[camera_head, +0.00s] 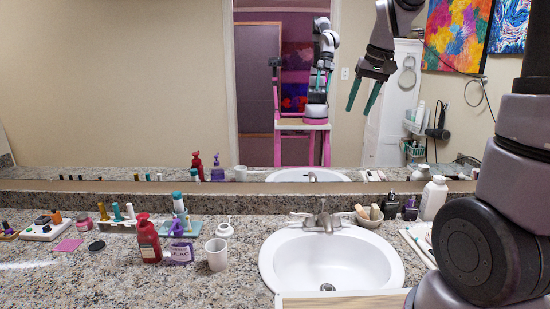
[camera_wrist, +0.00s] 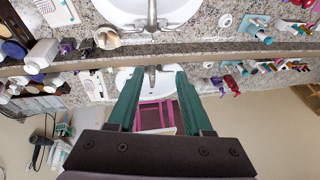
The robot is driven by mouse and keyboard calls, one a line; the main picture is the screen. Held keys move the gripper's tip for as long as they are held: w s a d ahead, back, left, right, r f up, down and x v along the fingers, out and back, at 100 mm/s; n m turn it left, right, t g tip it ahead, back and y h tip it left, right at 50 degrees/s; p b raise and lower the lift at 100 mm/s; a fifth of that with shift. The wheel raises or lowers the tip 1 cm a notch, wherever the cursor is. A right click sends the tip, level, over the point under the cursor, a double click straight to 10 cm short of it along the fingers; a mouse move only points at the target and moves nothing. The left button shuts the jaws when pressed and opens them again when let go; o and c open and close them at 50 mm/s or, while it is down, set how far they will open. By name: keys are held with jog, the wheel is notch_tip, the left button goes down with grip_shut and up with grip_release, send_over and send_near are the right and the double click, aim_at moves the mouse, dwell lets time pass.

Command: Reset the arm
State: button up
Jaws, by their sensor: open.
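My gripper (camera_head: 365,95) hangs high at the upper right in the head view, in front of the mirror, with its two green fingers pointing down. The fingers are apart and nothing is between them. In the wrist view my gripper (camera_wrist: 155,98) also shows open and empty, with the sink and the mirror beyond the fingertips. It is well above the counter and touches nothing that I can see. My arm also shows as a reflection in the mirror.
The granite counter (camera_head: 110,270) holds a white sink (camera_head: 330,262) with a faucet (camera_head: 322,218), a red bottle (camera_head: 148,240), a purple bottle (camera_head: 181,245), a white cup (camera_head: 216,254) and several small bottles at left. A white bottle (camera_head: 433,199) stands at right. The mirror (camera_head: 290,90) rises behind.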

jog(key=s+r+m+t, duration=0.1)
jog(key=s+r, duration=0.1)
jog(key=s, duration=0.8)
jog(key=s+d+r+m+t, duration=0.1)
jog(key=s+m+t, duration=0.1)
jog(key=s, duration=0.9)
jog(key=shift+s+d+r, duration=0.15)
jog(key=shift+s+r, duration=0.1)
jog(key=shift+r, duration=0.15)
